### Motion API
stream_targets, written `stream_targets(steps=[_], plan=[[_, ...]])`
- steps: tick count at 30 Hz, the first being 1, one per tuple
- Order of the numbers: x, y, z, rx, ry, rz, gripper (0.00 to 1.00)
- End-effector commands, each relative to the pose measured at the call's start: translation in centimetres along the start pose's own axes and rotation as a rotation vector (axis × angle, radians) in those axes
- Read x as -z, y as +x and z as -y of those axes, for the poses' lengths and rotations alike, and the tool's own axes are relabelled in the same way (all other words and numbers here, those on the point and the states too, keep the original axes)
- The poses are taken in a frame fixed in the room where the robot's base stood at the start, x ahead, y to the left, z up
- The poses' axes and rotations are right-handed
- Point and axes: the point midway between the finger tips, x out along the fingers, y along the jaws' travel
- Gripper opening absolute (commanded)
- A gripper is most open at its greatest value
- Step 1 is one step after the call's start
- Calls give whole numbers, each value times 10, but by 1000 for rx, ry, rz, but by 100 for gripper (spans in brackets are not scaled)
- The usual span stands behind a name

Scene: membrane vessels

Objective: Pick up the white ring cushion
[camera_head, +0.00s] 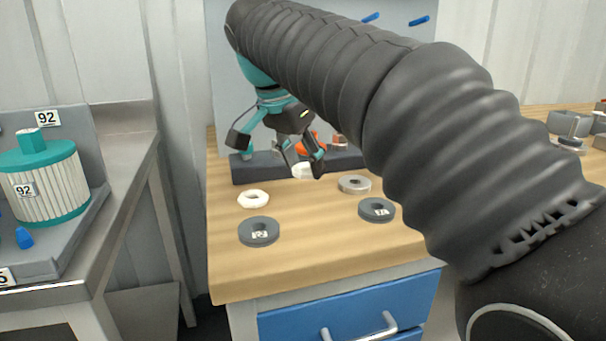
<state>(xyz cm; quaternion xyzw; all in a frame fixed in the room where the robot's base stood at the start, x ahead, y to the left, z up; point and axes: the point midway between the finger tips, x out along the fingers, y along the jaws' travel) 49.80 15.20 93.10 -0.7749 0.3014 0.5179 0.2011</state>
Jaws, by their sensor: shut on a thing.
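My gripper (304,165) is over the back half of the wooden worktop, pointing down. Its fingers are shut on a small white thing (303,171), which looks like a white ring cushion. The fingers hide part of it, and I cannot tell whether it is clear of the worktop. Another white ring (253,199) lies flat on the worktop to the left of my gripper, apart from it.
Two dark grey rings with labels (259,231) (377,210) and a metal ring (354,184) lie on the worktop (310,245). A dark block (255,168) stands behind. A teal-capped filter (45,182) stands on the left bench.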

Motion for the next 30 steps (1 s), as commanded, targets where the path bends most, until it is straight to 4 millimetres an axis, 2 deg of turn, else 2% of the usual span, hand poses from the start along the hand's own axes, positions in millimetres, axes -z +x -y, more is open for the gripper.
stream_targets(steps=[1,9,13,19,30], plan=[[15,-3,-1,-1,5,0,33],[85,-14,-8,-1,5,-1,33],[108,-15,-10,0,4,-1,33],[128,-18,-12,1,2,0,33],[142,-38,-12,1,0,-1,33]])
